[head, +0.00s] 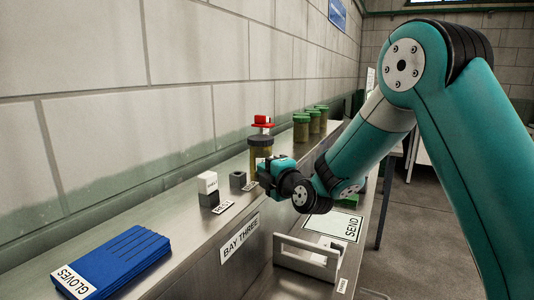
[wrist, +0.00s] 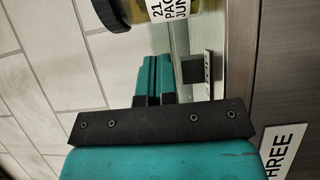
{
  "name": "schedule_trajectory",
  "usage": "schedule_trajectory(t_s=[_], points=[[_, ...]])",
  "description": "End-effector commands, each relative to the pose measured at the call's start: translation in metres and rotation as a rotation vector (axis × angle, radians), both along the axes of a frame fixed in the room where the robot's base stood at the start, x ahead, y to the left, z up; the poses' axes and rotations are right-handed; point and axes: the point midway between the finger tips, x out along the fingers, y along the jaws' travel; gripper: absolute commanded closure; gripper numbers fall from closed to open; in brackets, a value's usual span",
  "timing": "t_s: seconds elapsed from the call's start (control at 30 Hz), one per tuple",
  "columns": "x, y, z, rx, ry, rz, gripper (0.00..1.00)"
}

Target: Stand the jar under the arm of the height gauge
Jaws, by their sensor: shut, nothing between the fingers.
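A jar (head: 260,150) with a dark lid and yellow-green contents stands on the steel ledge, just behind my gripper (head: 263,172) in the head view. A red piece (head: 263,121) with a white part shows directly above the jar; it looks like part of the height gauge, whose post I cannot make out. I cannot tell how the jar sits relative to it in depth. In the wrist view the jar (wrist: 172,8) is cut off at the top edge, its printed label showing. My gripper (wrist: 153,62) is shut and empty, with the jar beyond its fingertips.
Green-lidded jars (head: 301,127) stand farther along the ledge. Nearer are a dark block (head: 237,180), a white block (head: 207,182) on another dark block, and blue gloves (head: 115,262). The wall runs close behind.

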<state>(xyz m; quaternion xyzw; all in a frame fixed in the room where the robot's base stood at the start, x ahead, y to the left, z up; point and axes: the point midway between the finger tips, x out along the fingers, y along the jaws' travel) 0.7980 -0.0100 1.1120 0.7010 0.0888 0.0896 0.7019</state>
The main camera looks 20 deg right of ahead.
Motion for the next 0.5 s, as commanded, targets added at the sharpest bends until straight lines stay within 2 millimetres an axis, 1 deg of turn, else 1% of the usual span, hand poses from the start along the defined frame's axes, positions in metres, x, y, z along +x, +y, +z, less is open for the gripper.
schedule_trajectory(t_s=[0.03, 0.1, 0.2, 0.33, 0.5], points=[[0.01, 0.004, 0.004, 0.001, 0.001, 0.003, 1.0], [0.02, -0.005, 0.002, 0.001, 0.003, -0.003, 1.0], [0.031, -0.012, 0.001, 0.001, 0.001, -0.002, 1.0], [0.04, -0.016, 0.0, 0.001, 0.002, 0.0, 1.0], [0.043, -0.018, -0.001, 0.001, 0.001, 0.001, 1.0]])
